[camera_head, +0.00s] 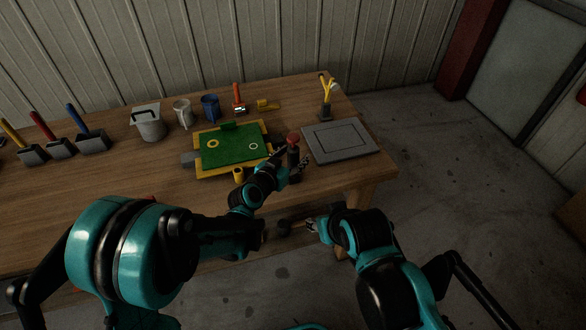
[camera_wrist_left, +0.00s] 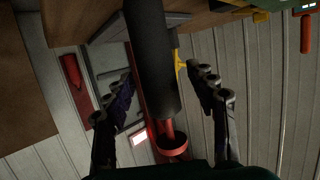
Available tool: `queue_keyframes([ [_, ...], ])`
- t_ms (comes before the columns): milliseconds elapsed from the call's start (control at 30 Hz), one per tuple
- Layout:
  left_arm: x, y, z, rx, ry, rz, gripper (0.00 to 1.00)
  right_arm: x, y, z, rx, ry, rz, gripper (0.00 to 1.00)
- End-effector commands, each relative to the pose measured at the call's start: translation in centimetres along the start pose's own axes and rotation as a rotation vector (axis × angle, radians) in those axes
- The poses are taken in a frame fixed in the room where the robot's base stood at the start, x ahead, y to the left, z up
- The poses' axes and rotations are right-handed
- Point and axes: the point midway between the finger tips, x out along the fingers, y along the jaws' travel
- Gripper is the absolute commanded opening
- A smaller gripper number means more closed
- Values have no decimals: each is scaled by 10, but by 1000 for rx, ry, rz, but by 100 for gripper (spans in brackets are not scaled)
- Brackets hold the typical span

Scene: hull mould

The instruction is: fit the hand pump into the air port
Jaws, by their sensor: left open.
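The hand pump (camera_head: 293,139), a dark cylinder with a red top, stands upright on the table between the mould and the grey plate. My left gripper (camera_head: 294,168) is at the pump, open, with its fingers on either side. In the left wrist view the pump's black barrel (camera_wrist_left: 152,60) lies between the open fingertips (camera_wrist_left: 165,82), with a red part nearer the camera. I cannot tell whether the fingers touch it. The green mould (camera_head: 232,143) in a yellow frame carries a yellow ring and a pale ring; I cannot tell which part is the air port. My right gripper (camera_head: 312,227) is low by the table's front edge, its jaws unclear.
A flat grey plate (camera_head: 340,142) lies right of the pump, with a holder of yellow tools (camera_head: 326,98) behind it. Brushes (camera_head: 91,142) lie at the left.

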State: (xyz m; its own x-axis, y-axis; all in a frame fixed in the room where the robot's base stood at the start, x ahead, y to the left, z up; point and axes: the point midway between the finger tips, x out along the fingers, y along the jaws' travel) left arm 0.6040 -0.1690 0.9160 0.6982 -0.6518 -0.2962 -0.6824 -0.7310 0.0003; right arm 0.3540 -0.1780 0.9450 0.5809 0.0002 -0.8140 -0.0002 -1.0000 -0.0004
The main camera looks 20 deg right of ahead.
Motion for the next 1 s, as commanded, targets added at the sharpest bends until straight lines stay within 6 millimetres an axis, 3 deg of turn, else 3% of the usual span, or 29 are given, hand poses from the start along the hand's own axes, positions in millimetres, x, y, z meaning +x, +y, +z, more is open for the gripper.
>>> queue_keyframes([
  [233,2,0,-1,0,0,0,57,0,0,0,0,0,0,40],
  [400,2,0,-1,0,0,0,12,0,0,0,0,0,0,40],
  [467,2,0,-1,0,0,0,0,0,0,0,0,0,0,40],
  [800,1,0,-3,0,0,0,0,-1,0,-1,0,0,0,40],
  [1000,-5,0,-22,0,0,0,0,-11,0,-8,0,0,0,40],
])
